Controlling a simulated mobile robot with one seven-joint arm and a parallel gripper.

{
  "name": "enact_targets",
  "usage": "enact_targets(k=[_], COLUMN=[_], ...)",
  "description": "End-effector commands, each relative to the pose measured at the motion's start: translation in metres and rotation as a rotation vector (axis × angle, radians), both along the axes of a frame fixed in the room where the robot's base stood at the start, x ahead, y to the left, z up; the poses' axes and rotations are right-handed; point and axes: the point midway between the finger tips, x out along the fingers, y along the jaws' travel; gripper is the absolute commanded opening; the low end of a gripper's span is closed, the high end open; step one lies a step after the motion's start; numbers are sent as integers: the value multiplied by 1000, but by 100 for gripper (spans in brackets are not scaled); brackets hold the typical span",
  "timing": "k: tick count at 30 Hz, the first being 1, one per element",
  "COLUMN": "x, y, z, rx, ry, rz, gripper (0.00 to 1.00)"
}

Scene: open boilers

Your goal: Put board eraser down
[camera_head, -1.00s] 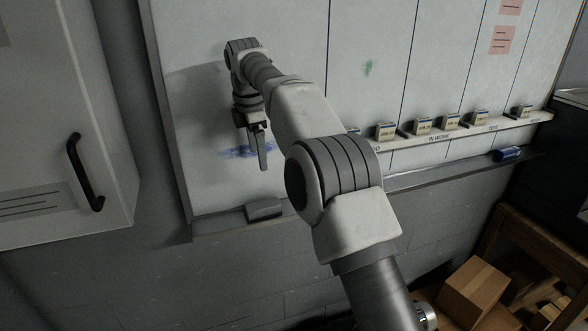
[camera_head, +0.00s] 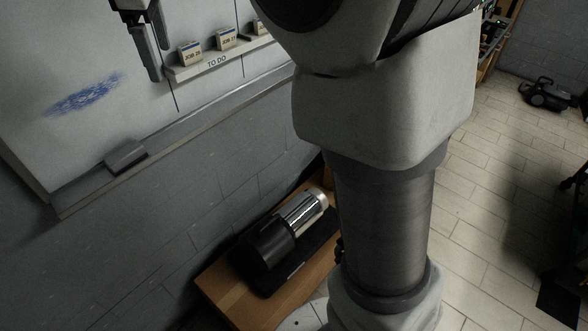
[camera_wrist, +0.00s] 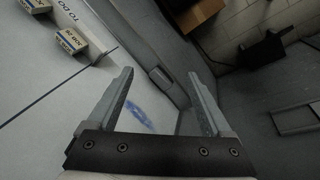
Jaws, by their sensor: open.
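The board eraser (camera_head: 125,155) is a dark grey block resting on the ledge under the whiteboard, near its left end, in the head view. In the wrist view the eraser (camera_wrist: 160,77) also lies on the ledge, beyond the space between my fingers. My gripper (camera_head: 155,50) is in front of the whiteboard, up and to the right of the eraser in the head view, partly cut off by the top edge. In the wrist view my gripper (camera_wrist: 163,92) has its two fingers wide apart, with nothing between them.
The whiteboard (camera_head: 40,70) has a blue smudge (camera_head: 85,95) on it. A "TO DO" rail (camera_head: 210,62) holds several small blocks. The tray ledge (camera_head: 190,120) runs along the board's bottom. A wooden table (camera_head: 228,290) below bears a dark and silver device (camera_head: 290,230).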

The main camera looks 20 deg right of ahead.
Motion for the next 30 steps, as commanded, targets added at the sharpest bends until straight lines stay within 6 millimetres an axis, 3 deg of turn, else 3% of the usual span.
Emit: enact_targets(k=[7,14,24,30], x=[-67,-131,-221,-248], y=[-54,-91,-128,-136], z=[1,-17,-74,-100], rx=[105,214,384,447], ry=[-46,-86,-139,-154], rz=[-307,-584,-981,-1114], gripper=[84,84,84,84])
